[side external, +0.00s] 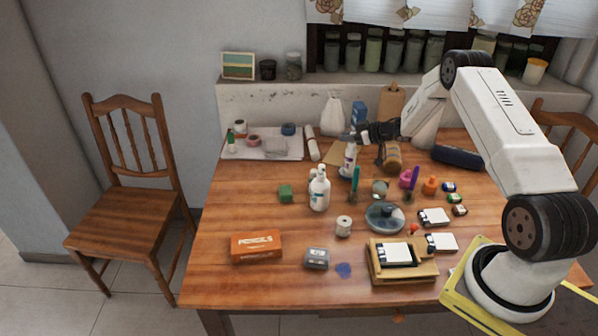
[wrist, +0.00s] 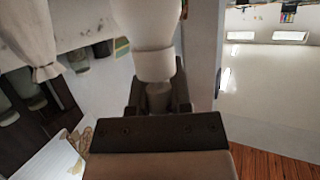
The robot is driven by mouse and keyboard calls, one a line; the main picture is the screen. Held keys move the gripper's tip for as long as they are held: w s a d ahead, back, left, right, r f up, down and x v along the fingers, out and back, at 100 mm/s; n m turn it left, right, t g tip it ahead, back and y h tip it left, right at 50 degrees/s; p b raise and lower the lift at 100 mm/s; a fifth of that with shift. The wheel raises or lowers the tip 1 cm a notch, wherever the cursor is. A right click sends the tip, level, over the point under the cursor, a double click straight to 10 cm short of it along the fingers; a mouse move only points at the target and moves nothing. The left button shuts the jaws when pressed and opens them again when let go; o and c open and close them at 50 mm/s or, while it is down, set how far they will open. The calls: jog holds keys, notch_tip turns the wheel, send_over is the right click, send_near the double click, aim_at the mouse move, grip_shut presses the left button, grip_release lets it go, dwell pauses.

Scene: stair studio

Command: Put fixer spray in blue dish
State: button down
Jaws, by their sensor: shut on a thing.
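My gripper (side external: 358,136) is at the back middle of the table, its arm reaching in from the right. It is shut on a white bottle (side external: 349,161), which I take to be the fixer spray. The bottle looks upright; whether its base touches the table is unclear. In the wrist view, the white bottle (wrist: 155,63) is between the dark fingers (wrist: 158,98). A round blue-grey dish (side external: 385,223) lies near the table's middle, to the front right of the bottle. It looks shallow, and I cannot make out its contents clearly.
White bottles (side external: 319,192) stand front left of my gripper. A green brush-like item (side external: 355,177) and pink pot (side external: 406,179) stand between gripper and dish. A cream tray (side external: 268,152) is back left. An orange box (side external: 256,246) is front left; the left edge has free room.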

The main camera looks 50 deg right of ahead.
jog(key=shift+f, duration=0.2)
jog(key=c, duration=0.5)
grip_release()
jog(key=shift+c, duration=0.2)
jog(key=shift+r, duration=0.1)
jog(key=shift+s+d+r, duration=0.1)
jog(key=shift+s, duration=0.05)
jog(key=v, duration=0.7)
jog(key=shift+r, duration=0.1)
